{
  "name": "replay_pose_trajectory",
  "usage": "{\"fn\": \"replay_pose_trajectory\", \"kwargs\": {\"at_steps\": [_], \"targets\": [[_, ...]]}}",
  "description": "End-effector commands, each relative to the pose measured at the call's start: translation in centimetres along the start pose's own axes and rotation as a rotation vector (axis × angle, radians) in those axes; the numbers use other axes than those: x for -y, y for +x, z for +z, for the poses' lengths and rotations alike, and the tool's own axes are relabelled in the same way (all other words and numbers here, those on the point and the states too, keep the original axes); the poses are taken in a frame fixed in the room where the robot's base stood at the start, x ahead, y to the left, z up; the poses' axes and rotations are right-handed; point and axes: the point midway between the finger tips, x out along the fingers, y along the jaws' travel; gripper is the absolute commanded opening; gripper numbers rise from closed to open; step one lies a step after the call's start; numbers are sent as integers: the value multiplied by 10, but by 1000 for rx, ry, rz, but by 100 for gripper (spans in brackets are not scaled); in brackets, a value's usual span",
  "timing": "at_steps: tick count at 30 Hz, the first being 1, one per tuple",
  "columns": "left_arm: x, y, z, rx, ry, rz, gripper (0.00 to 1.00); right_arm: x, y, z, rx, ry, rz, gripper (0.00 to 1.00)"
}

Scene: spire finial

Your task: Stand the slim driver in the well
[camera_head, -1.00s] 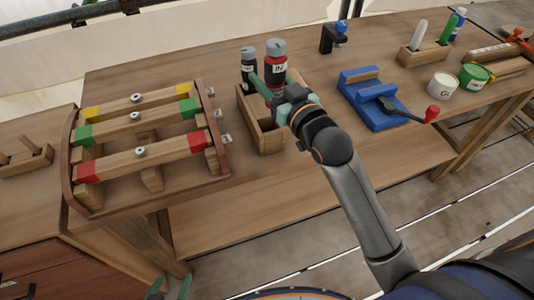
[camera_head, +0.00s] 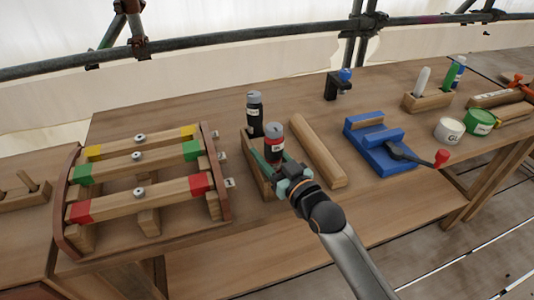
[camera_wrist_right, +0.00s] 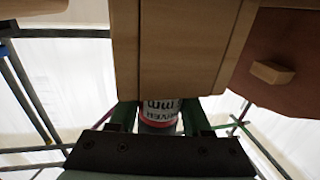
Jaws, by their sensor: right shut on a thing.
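A red-banded driver (camera_head: 273,143) with a grey cap is shut in my right gripper (camera_head: 270,166) and looks upright. Its red and white label also shows between the fingers in the right wrist view (camera_wrist_right: 159,111). A black driver (camera_head: 254,113) with a grey cap stands at the far end of a narrow wooden box (camera_head: 257,168). The held driver is at the nearer part of this box; its lower end is hidden, so I cannot tell whether it touches the floor. I cannot tell which driver is slimmer. My left gripper is not in view.
A rack with red, green and yellow-ended bars (camera_head: 140,195) stands to the left. A wooden batten (camera_head: 318,150) lies right of the box. Farther right are a blue fixture (camera_head: 375,145) with a red-knobbed lever, a black clamp (camera_head: 337,86) and pots (camera_head: 449,130).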

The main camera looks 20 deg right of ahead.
Motion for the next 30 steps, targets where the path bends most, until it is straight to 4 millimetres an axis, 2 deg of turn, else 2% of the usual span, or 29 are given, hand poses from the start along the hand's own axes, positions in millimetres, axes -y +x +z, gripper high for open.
{"fn": "replay_pose_trajectory", "kwargs": {"at_steps": [8,9,16,26,30], "targets": [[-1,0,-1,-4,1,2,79,0,0,1,-4,-1,0,0],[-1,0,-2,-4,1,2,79,0,0,2,0,-1,0,50],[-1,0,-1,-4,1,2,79,0,0,2,0,0,0,76],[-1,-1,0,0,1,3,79,0,0,-2,-1,0,0,78],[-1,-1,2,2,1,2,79,0,-14,0,2,-1,0,78]]}}
